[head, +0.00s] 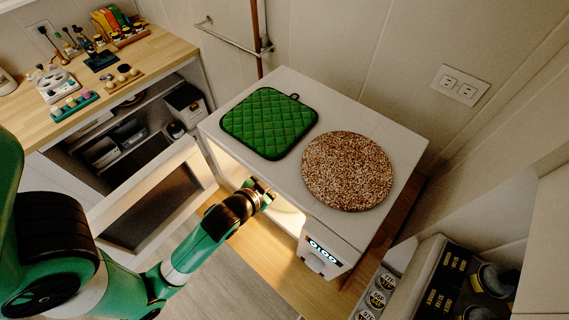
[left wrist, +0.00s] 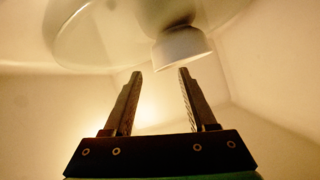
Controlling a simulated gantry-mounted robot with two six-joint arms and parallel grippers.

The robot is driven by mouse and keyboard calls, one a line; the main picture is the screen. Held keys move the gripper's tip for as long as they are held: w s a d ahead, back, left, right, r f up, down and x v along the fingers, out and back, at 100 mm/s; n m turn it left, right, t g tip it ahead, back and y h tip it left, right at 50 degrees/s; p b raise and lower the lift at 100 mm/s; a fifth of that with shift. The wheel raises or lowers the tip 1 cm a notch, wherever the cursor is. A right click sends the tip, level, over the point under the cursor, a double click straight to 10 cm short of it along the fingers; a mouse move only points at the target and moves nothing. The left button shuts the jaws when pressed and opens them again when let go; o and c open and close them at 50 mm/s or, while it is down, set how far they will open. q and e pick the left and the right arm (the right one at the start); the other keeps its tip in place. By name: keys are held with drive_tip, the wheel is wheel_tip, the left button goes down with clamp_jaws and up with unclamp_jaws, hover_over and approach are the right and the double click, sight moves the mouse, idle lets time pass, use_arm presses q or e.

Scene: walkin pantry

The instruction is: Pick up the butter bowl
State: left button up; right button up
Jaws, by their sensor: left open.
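A small pale, round-sided bowl (left wrist: 182,48), which looks like the butter bowl, shows at the top of the left wrist view. It stands on or beside a round, clear plate (left wrist: 85,38), inside a lit, cream-walled space. My left gripper (left wrist: 159,74) is open and empty, its two fingers pointing towards the bowl, which is beyond the tips. In the head view my left gripper (head: 263,187) reaches into the lit front opening of a white microwave (head: 285,85). The bowl is hidden there by the microwave's top. My right gripper is not in view.
The microwave door (head: 165,195) hangs open on the left. A green quilted mat (head: 268,123) and a round speckled mat (head: 347,171) lie on the microwave. A wooden counter (head: 150,55) with small items is at upper left. Labelled containers (head: 378,298) stand at lower right.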

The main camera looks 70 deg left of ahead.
use_arm(q)
drive_tip(key=shift+p+x, duration=0.35)
drive_tip(key=shift+x, duration=3.2)
drive_tip(key=shift+s, duration=0.1)
clamp_jaws()
